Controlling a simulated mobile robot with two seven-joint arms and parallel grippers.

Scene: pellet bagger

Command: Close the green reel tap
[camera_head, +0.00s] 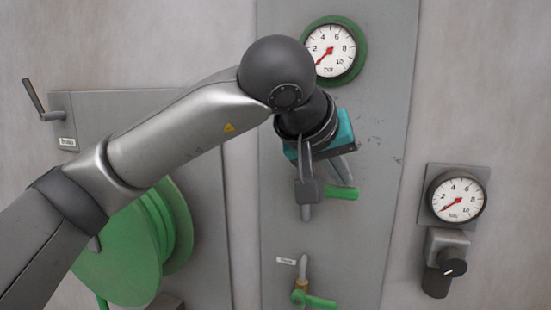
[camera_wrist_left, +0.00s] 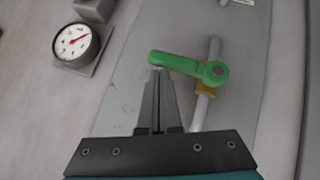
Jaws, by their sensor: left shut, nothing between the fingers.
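Two taps with green levers sit on the grey panel. The upper tap's green lever (camera_head: 342,193) points right, partly behind my left gripper (camera_head: 326,182). In the left wrist view this lever (camera_wrist_left: 178,63) lies across the pale pipe (camera_wrist_left: 200,108), roughly square to it, with its pivot over a brass body. My left gripper's fingers (camera_wrist_left: 158,74) are shut and empty, tips beside or touching the lever's free end; contact is unclear. The lower tap (camera_head: 318,302) also has its lever pointing right. The labels are too small to read, so I cannot tell which is the reel tap.
A green hose reel (camera_head: 130,245) is at left, partly behind my left arm. A crank handle (camera_head: 40,103) sticks out at upper left. A green-rimmed gauge (camera_head: 331,50) is above the gripper. Another gauge (camera_head: 457,196) with a black knob (camera_head: 453,268) below is at right.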

